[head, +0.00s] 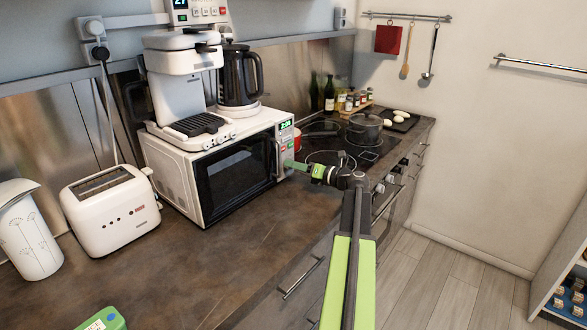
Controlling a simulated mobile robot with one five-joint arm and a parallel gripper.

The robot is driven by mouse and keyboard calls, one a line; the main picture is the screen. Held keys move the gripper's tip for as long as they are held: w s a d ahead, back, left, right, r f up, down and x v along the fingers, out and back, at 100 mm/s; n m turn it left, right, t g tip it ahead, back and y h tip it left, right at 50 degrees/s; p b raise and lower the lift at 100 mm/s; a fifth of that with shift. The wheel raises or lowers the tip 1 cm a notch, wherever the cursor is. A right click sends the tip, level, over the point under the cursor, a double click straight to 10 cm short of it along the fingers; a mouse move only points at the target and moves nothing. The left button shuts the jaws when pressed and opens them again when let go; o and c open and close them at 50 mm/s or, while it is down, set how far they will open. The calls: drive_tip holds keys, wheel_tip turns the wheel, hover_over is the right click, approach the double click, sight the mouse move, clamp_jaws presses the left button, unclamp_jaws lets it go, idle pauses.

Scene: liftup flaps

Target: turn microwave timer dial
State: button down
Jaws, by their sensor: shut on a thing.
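The white microwave (170,175) stands on the dark counter with its dark door facing front right. Its control panel (284,135) is at the right end, with a lit green display above and small buttons below it. My gripper (290,164) reaches in from the right to the lower part of this panel. Its green fingers are shut at the panel, on the timer dial. The dial itself is hidden by the fingers, so its angle cannot be seen.
A coffee machine (180,80) stands on top of the microwave. A toaster (110,210) and a white canister (28,235) are to the left. A pot (364,129) sits on the hob behind my arm. The counter in front of the microwave is mostly clear.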

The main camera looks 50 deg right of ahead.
drive_tip(key=shift+f, duration=0.1)
idle(0.5)
drive_tip(key=c, duration=1)
unclamp_jaws()
drive_tip(key=shift+s, duration=0.1)
drive_tip(key=s+d, duration=0.1)
drive_tip(key=s, duration=0.4)
drive_tip(key=s+d, duration=0.1)
drive_tip(key=s, duration=0.5)
drive_tip(key=s+d, duration=0.1)
drive_tip(key=s, duration=0.5)
drive_tip(key=shift+d+r+p, duration=0.15)
drive_tip(key=shift+r+p, duration=0.2)
drive_tip(key=shift+r, duration=0.05)
